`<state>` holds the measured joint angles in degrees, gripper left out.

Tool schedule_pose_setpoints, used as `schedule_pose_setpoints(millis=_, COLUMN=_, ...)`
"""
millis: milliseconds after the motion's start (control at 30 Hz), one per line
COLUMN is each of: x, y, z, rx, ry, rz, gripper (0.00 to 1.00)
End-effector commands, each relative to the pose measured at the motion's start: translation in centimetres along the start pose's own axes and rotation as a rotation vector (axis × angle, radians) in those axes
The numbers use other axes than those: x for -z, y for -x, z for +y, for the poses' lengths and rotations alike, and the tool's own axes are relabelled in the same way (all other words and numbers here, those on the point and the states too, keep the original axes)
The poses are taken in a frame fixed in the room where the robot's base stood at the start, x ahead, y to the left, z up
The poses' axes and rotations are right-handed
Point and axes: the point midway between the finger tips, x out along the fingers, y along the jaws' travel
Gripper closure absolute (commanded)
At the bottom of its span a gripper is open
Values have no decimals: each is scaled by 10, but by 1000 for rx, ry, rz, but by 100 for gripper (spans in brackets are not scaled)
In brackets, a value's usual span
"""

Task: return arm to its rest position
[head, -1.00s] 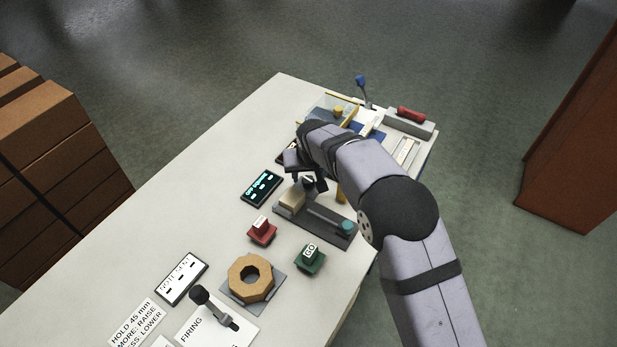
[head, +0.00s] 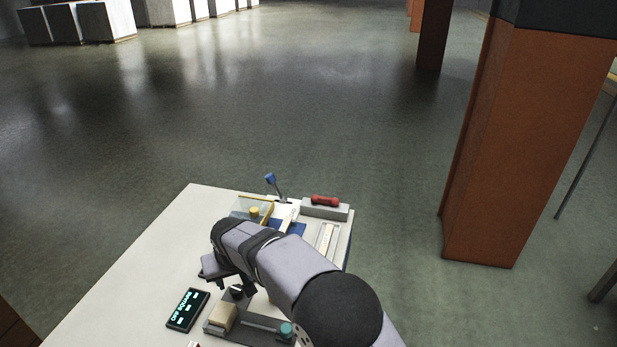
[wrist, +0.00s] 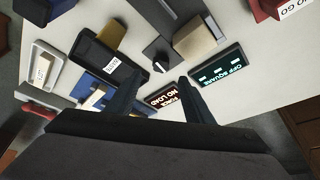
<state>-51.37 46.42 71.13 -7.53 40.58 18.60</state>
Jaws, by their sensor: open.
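My gripper (wrist: 157,90) is open and empty in the wrist view, its two dark fingers apart above the white table. In the head view my gripper (head: 238,285) hangs over the table beside a grey fixture (head: 255,328) that carries a tan block (head: 223,318) and a teal knob (head: 286,331). My arm reaches in from the lower right and hides part of the table. The tan block also shows in the wrist view (wrist: 195,42), ahead of the fingers.
A display reading OFF SQUARE (head: 187,310) lies left of the fixture.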

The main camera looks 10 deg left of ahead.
Motion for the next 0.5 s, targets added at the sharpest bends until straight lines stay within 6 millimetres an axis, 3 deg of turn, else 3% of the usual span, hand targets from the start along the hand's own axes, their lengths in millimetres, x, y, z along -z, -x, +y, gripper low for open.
schedule_pose_setpoints(millis=200, x=18, y=20, z=56, rx=29, ry=-137, rz=49, gripper=53)
schedule_pose_setpoints(millis=367, x=-18, y=56, z=129, rx=-28, ry=-204, rz=-15, gripper=53)
schedule_pose_setpoints(millis=500, x=-74, y=97, z=196, rx=-76, ry=-288, rz=-86, gripper=53)
